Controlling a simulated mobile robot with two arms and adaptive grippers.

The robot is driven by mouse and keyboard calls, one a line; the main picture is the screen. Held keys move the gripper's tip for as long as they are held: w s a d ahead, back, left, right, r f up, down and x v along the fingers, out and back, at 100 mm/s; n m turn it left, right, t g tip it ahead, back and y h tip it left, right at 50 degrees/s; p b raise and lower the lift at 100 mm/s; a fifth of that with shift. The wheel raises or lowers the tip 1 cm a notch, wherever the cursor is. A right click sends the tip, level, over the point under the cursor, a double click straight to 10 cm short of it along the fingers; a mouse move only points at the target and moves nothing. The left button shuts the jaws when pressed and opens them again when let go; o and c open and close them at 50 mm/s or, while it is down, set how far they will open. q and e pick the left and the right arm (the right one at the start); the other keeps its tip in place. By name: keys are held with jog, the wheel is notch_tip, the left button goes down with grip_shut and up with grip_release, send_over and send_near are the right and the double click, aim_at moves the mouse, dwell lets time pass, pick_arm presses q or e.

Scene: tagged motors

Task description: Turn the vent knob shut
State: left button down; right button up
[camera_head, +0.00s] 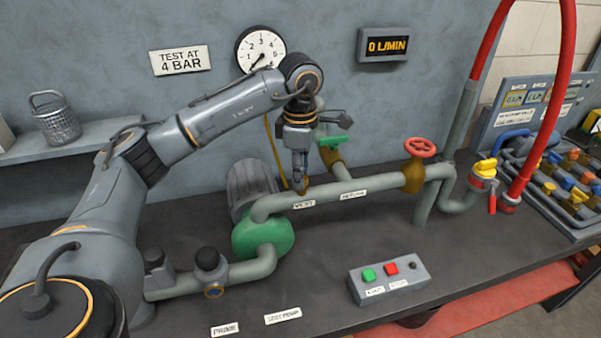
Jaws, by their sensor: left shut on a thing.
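My left gripper (300,184) points straight down at the grey horizontal pipe (335,192), just behind a small label (304,204) that seems to read VENT. Its fingers are shut on the small vent knob on top of the pipe. The fingers hide most of the knob, so I cannot tell how far it is turned. The round gauge (261,48) on the wall has its needle low on the left. The flow display (387,45) reads 0 L/MIN. My right gripper is not in view.
A red handwheel (420,147) and a green valve handle (334,141) stand near the pipe. A green pump (263,236) sits below left. A button box (389,277) is in front. A red hose (552,110) and a parts tray (570,205) are right. The front bench is mostly clear.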

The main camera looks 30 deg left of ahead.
pick_arm(q)
jog(key=c, duration=1.1)
grip_release()
jog(key=shift+o, duration=0.2)
notch_tip(320, 180, up, 12)
jog(key=shift+s+d, duration=0.1)
